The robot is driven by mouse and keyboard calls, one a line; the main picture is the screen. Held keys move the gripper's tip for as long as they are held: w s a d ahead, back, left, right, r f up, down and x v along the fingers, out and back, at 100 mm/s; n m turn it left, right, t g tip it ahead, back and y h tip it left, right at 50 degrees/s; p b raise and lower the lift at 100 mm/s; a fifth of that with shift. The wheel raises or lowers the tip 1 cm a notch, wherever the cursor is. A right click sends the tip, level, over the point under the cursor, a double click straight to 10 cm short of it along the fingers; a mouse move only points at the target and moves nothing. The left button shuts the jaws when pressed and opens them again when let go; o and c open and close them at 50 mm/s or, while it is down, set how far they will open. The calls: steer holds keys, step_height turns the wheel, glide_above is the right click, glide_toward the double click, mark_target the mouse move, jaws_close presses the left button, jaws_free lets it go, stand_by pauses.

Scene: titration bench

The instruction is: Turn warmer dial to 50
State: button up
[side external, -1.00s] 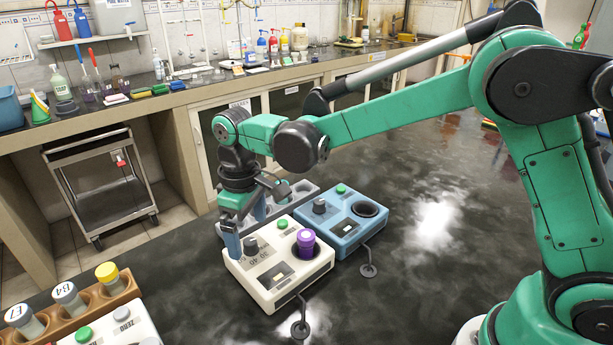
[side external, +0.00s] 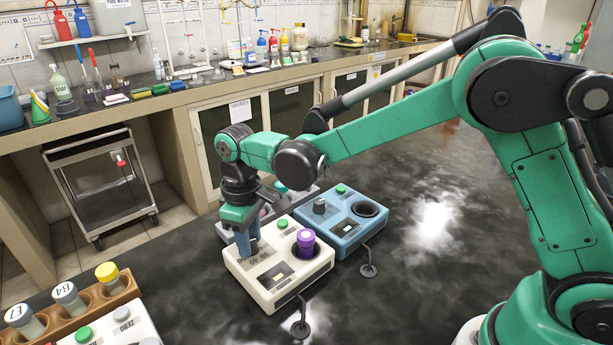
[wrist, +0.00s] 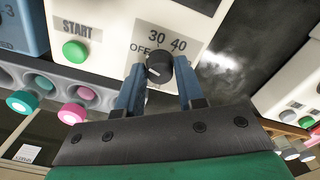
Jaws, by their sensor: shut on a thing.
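The white warmer (side external: 290,283) stands on the dark bench with a purple-capped tube (side external: 306,242) in its round well. In the wrist view, its dark dial (wrist: 159,68) sits between my gripper's blue fingers (wrist: 158,92). The labels OFF, 30 and 40 show around the dial; no 50 is visible. A pale mark shows on the dial, but I cannot tell which label it points to. In the side view, my gripper (side external: 246,243) is down over the warmer's back left corner, shut on the dial and hiding it.
A green START button (wrist: 75,52) is on the warmer. A blue device (side external: 342,225) stands close behind it to the right. A grey rack (wrist: 95,90) with teal and pink caps lies close by. A wooden tube rack (side external: 88,303) is at front left. The bench to the right is clear.

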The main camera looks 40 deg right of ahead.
steer(key=m, duration=0.5)
steer(key=shift+m, duration=0.3)
steer(key=m, duration=0.6)
